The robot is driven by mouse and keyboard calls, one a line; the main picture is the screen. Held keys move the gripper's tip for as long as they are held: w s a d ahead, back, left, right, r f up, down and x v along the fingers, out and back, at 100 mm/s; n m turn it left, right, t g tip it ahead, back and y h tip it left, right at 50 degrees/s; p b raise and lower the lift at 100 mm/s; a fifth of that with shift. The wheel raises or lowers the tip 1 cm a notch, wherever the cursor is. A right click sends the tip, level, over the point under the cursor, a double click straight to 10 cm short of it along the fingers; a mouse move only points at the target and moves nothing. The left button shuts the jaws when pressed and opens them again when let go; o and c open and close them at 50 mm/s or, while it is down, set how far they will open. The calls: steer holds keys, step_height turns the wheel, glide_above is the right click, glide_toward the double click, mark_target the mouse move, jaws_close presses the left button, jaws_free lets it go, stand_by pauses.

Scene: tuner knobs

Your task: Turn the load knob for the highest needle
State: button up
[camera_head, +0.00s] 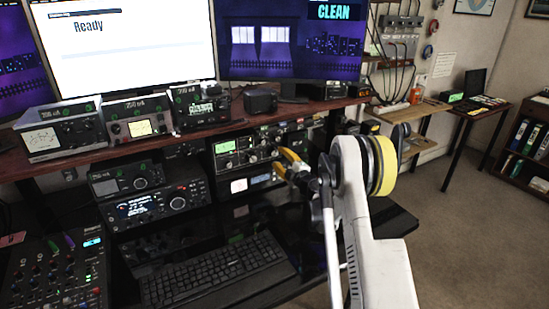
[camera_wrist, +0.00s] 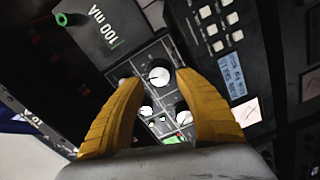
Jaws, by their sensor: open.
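My gripper (camera_head: 287,163) has yellow fingers and is open in front of the radio unit with a green screen (camera_head: 225,147) on the desk's middle shelf. In the wrist view the open fingers (camera_wrist: 160,82) point at a grey knob panel. A large silver knob (camera_wrist: 159,76) lies between the fingertips, with no clear contact. Another knob (camera_wrist: 184,117) sits beside the right finger, and a smaller knob (camera_wrist: 146,111) lies between the fingers lower down. A further knob near the left fingertip is partly covered. I cannot read which knob is the load knob, nor any needle.
A dark box marked 100 mA (camera_wrist: 100,38) adjoins the panel in the wrist view. A unit with buttons and a small display (camera_wrist: 231,75) is to the right. Several meter boxes (camera_head: 138,122) stand on the upper shelf. A keyboard (camera_head: 215,272) lies below; open floor (camera_head: 465,235) is at right.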

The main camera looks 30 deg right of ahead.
mark_target(275, 153)
steer(key=shift+w+b, duration=0.4)
steer(key=shift+w, duration=1.4)
steer(key=shift+a, duration=0.1)
steer(key=shift+c, duration=0.2)
jaws_close()
steer(key=shift+n, duration=2.9)
steer(key=shift+r, duration=0.1)
